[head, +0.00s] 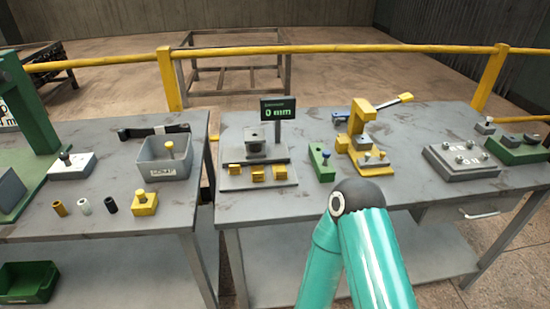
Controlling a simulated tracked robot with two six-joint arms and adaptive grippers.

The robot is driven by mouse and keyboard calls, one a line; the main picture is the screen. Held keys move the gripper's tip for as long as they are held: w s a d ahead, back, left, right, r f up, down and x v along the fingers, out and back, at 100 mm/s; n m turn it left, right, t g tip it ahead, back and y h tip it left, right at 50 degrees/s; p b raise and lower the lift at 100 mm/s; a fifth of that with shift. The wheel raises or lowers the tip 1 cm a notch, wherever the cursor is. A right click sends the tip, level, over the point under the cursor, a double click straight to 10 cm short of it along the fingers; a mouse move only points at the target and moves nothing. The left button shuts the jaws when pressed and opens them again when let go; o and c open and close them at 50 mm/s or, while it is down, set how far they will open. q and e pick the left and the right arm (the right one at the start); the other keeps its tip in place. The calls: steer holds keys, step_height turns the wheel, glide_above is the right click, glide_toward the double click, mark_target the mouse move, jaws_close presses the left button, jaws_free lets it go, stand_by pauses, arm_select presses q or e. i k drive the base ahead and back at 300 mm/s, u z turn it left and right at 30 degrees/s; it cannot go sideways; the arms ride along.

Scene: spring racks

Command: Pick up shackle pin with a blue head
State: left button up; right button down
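I cannot clearly make out a shackle pin with a blue head; the heads are very small here. A small pin with a dark, perhaps bluish head (325,154) stands upright in a green block (322,168) on the right table. Another pin with a dark head (64,156) stands in a white block (78,168) on the left table. Yellow-headed pins stand in the grey bin (168,147) and in a yellow block (140,196). Neither of my grippers shows; only a teal link of one of my arms is in view, in front of the right table.
A grey bin (165,170) and several small sleeves (84,206) are on the left table (105,225). A narrow gap separates the tables. A yellow rail (330,49) runs behind.

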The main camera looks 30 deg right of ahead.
mark_target(325, 154)
steer(key=u, duration=0.5)
steer(key=k, duration=1.15)
steer(key=z, duration=0.6)
steer(key=i, duration=1.3)
